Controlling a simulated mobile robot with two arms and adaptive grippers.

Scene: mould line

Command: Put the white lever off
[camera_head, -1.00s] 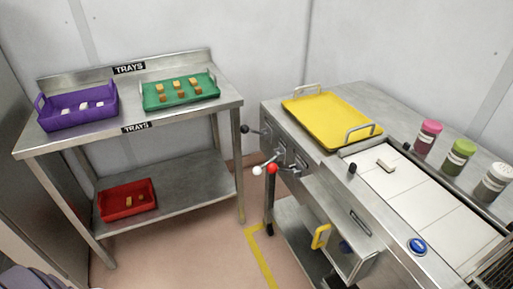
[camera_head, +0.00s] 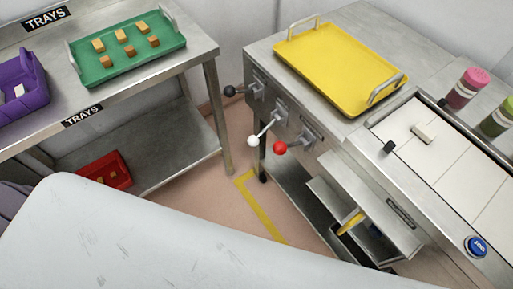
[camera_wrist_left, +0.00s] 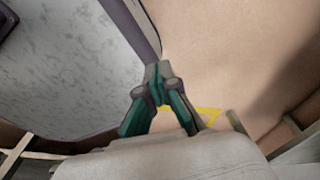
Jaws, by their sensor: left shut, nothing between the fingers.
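The white lever (camera_head: 254,140) has a white ball knob and sits on the side panel of the steel machine in the head view. Its rod slants down and to the left from its mount. A black-knobbed lever (camera_head: 230,91) is to its left and a red-knobbed lever (camera_head: 280,148) to its right. My left gripper (camera_wrist_left: 158,72) shows in the left wrist view, with its green and grey fingers together and nothing between them, above the floor. The gripper does not show in the head view, and no lever is recognisable in the wrist view.
A yellow tray (camera_head: 337,66) lies on the machine top. An open drawer (camera_head: 365,220) sticks out below the levers.

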